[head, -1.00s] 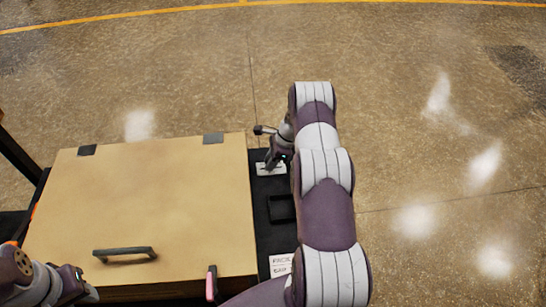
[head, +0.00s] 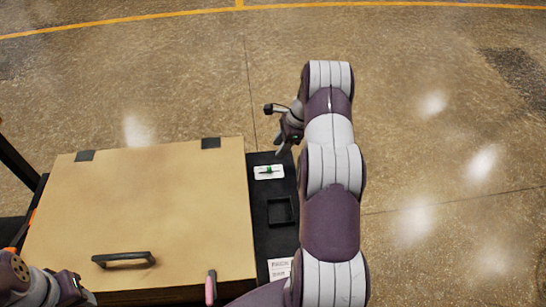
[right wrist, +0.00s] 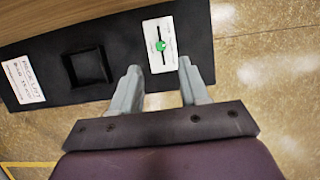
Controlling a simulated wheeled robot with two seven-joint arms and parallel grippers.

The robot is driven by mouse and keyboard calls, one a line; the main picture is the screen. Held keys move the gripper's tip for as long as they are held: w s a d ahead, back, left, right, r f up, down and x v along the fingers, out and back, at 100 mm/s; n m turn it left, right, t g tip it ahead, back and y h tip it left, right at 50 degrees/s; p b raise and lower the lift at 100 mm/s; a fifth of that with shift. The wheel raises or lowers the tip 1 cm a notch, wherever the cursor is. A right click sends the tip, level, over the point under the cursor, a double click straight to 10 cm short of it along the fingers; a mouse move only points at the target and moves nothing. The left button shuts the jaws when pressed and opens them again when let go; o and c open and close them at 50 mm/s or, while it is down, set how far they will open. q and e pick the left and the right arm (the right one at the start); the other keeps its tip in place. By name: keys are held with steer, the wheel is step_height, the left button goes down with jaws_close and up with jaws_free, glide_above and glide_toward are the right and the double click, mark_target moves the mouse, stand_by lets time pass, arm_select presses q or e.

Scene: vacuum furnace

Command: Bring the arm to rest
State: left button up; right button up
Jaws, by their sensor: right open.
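My right arm (head: 330,215) reaches forward along the right side of the wooden box. Its gripper (head: 281,148) hangs near the far end of the black panel. In the right wrist view the right gripper (right wrist: 158,84) is open, with nothing between its two grey fingers. A white plate with a green knob (right wrist: 161,45) lies just beyond the fingertips there, apart from them as far as I can tell. The same plate with its green knob (head: 269,172) shows clear in the head view. My left gripper (head: 75,288) is only partly seen at the lower left, and its fingers cannot be made out.
The wooden box (head: 150,205) has a dark handle (head: 124,259) and two hinges on top. The black panel (head: 262,235) beside it bears a square black tray (head: 281,211) and a printed label (head: 280,268). Open floor lies right and beyond.

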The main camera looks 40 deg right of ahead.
steer(key=shift+v, duration=1.1)
steer(key=s+a+n+g+h+p, duration=0.1)
steer(key=s+a+n+g+p, duration=0.15)
steer(key=s+n, duration=0.45)
steer(key=s+a+r+n+h+p, duration=0.1)
steer(key=s+a+r+n+p, duration=0.1)
steer(key=s+a+r+n, duration=0.2)
steer(key=s+a+r+n+t+h+p, duration=0.1)
steer(key=s+a+r+n+p, duration=0.2)
steer(key=a+r+n, duration=0.4)
steer(key=s+a+r+n+p, duration=0.2)
steer(key=s+a+r+n, duration=0.2)
steer(key=a+r, duration=0.7)
steer(key=shift+s+a+r+n+t+h, duration=0.3)
steer(key=shift+a+r+n+t+h, duration=0.15)
steer(key=shift+n, duration=0.55)
